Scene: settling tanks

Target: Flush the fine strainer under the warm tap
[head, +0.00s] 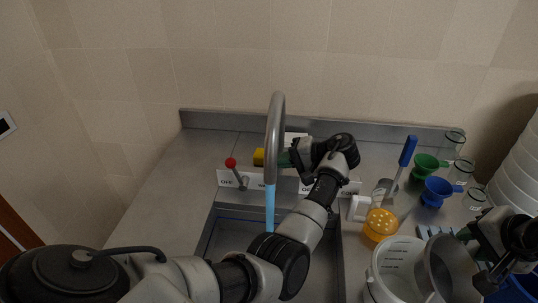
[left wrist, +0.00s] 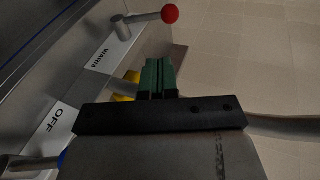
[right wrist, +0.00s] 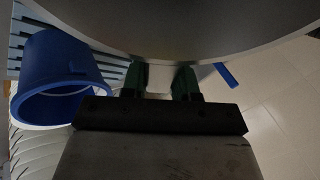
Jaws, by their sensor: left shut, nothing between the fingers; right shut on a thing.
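The tap (head: 275,130) arches over the sink (head: 225,235), and a blue stream of water (head: 270,208) falls from it. A red-knobbed lever (head: 233,165) stands on the panel behind the sink; in the left wrist view the red knob (left wrist: 170,14) is beside the word WARM. My left gripper (head: 284,159) is shut and empty behind the tap, near a yellow knob (head: 259,157); its green fingertips (left wrist: 157,76) are together.
The white graduated tub (head: 385,260) is at the sink's right. The left counter (head: 165,195) is clear.

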